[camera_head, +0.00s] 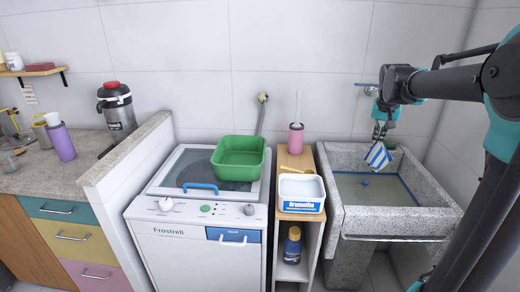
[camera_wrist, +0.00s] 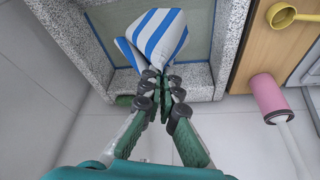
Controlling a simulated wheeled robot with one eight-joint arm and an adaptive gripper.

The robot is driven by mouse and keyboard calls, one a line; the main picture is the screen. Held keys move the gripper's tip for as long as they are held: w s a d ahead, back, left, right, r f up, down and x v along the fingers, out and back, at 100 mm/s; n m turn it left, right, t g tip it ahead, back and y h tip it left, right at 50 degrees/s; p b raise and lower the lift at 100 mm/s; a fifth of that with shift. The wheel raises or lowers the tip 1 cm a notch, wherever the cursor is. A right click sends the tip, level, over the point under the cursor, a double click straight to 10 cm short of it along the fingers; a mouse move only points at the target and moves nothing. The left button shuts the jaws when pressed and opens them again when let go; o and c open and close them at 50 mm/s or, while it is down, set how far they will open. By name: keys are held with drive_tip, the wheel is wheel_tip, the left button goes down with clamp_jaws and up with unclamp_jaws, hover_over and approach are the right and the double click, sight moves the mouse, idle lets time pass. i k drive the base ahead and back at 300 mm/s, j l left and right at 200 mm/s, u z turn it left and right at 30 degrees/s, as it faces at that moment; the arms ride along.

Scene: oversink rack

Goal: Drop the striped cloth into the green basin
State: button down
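The striped cloth (camera_head: 378,155) is blue and white and hangs from my gripper (camera_head: 381,134) above the stone sink. In the wrist view the cloth (camera_wrist: 153,38) fans out beyond the fingertips (camera_wrist: 160,92), which are closed together on its gathered end. The green basin (camera_head: 239,158) stands on top of the white washing machine, left of the sink and well apart from the gripper. The basin looks empty. The wrist view does not show the basin.
Between machine and sink, a narrow wooden shelf (camera_head: 313,208) carries a white tub (camera_head: 301,192), a yellow scoop (camera_head: 297,170) and a pink canister (camera_head: 296,139). The stone sink (camera_head: 434,222) is below my gripper. A wall tap (camera_head: 370,89) is close behind my arm.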

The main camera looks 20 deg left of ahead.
sight(235, 158)
drive_tip(key=i+j+u, duration=0.1)
drive_tip(key=u, duration=0.25)
drive_tip(key=i+j+u, duration=0.1)
drive_tip(key=u, duration=0.25)
drive_tip(key=i+j+u, duration=0.15)
drive_tip(key=u, duration=0.2)
